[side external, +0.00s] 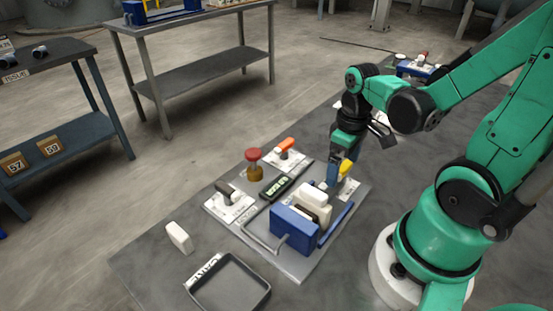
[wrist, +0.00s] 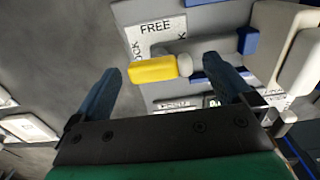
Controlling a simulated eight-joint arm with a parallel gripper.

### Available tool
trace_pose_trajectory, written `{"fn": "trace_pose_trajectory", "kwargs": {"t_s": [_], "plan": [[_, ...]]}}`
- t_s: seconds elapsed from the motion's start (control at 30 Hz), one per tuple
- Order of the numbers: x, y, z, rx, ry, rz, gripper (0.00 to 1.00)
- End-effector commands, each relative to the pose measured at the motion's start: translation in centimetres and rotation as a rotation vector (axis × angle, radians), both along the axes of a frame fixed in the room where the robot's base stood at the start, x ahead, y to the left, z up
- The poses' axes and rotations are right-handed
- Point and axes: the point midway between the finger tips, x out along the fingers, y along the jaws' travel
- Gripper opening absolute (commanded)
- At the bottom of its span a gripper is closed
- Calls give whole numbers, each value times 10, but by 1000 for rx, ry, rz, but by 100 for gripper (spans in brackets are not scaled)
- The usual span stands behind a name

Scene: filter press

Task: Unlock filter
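The filter press has a blue end block (side external: 295,230) and white plates (side external: 315,203) side by side on a grey base plate. A yellow lock handle (side external: 349,168) is at its far right corner, beside my gripper (side external: 340,175). In the wrist view the yellow handle (wrist: 153,69) lies across the picture on a white label (wrist: 155,27) reading FREE, with a partly hidden LOCK mark at its left. My gripper (wrist: 163,70) is open, its two blue fingers apart. The handle appears between them, with gaps at both ends; I cannot tell the height difference.
A red-topped knob (side external: 254,155), an orange handle (side external: 287,143) and a dark-handled lever (side external: 228,192) stand on the plate's far side. A blue rod (side external: 336,224) lies at the right. A white block (side external: 179,237) and an empty dark tray (side external: 229,286) are at the front left.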

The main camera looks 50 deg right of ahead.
Motion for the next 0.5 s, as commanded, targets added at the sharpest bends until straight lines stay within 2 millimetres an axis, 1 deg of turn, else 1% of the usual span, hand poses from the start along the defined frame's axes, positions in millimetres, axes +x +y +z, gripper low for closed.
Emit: {"fn": "trace_pose_trajectory", "kwargs": {"t_s": [0.03,0.33,0.5], "plan": [[0,0,0,0,0,0,86],[0,0,0,0,0,0,1],[0,0,0,0,0,-1,0]]}}
